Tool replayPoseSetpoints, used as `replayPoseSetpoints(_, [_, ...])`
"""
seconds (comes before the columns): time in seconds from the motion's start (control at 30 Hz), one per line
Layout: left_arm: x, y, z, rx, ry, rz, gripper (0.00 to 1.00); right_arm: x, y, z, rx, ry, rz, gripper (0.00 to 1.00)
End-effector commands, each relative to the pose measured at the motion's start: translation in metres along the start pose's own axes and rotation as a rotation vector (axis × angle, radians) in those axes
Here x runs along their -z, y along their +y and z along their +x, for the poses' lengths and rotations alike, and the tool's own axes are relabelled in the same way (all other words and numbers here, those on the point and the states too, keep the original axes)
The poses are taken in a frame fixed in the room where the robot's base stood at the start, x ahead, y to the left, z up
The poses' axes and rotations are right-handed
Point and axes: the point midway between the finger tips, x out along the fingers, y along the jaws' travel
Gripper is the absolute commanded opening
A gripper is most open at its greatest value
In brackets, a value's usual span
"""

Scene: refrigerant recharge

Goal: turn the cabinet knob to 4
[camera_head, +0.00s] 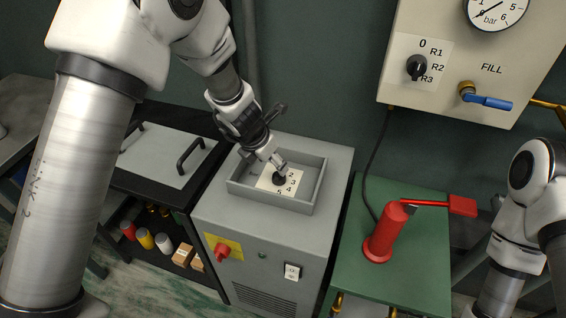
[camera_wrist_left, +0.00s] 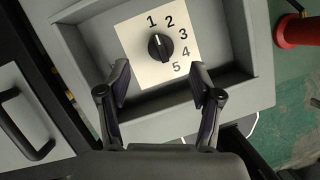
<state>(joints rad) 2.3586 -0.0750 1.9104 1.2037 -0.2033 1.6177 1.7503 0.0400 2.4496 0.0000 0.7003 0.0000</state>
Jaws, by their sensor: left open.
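The black cabinet knob (camera_head: 279,179) sits on a white dial plate (camera_head: 268,185) in a shallow recess on top of the grey cabinet (camera_head: 215,205). In the left wrist view the knob (camera_wrist_left: 160,47) is in full sight, with numbers 1 to 5 around its upper, right and lower right sides. Its light mark appears to point up, near the 1. My left gripper (camera_head: 274,160) is over the recess, close to the knob. In the left wrist view its open fingers (camera_wrist_left: 160,80) stand apart below the knob in the picture, with nothing between them. My right gripper is not in view.
The recess has raised walls (camera_head: 321,184) around the plate. A red switch (camera_head: 222,251) is on the cabinet front. A red cylinder with a lever (camera_head: 380,240) stands on a green table (camera_head: 425,270) to the right. A panel with a gauge (camera_head: 497,8) hangs behind.

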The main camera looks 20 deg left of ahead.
Motion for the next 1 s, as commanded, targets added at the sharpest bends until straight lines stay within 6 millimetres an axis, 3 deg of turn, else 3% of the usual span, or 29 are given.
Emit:
replayPoseSetpoints(0.33, [0.002, 0.000, 0.064, 0.002, 0.003, 0.000, 0.65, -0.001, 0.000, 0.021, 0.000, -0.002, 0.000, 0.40])
replayPoseSetpoints(0.47, [0.001, 0.000, 0.074, 0.001, 0.002, 0.001, 0.65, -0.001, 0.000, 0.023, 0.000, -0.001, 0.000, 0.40])
replayPoseSetpoints(0.67, [0.001, 0.000, 0.075, 0.001, 0.001, 0.001, 0.65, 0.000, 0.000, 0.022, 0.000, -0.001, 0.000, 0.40])
replayPoseSetpoints(0.7, [0.001, 0.000, 0.075, 0.001, 0.001, 0.001, 0.61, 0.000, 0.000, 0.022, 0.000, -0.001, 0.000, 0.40])
replayPoseSetpoints(0.87, [0.001, 0.000, 0.075, 0.001, 0.002, 0.001, 0.05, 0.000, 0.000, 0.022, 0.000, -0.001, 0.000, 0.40])
replayPoseSetpoints(1.0, [0.001, 0.000, 0.075, 0.001, 0.002, 0.001, 0.05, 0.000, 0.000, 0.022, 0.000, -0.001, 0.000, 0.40])
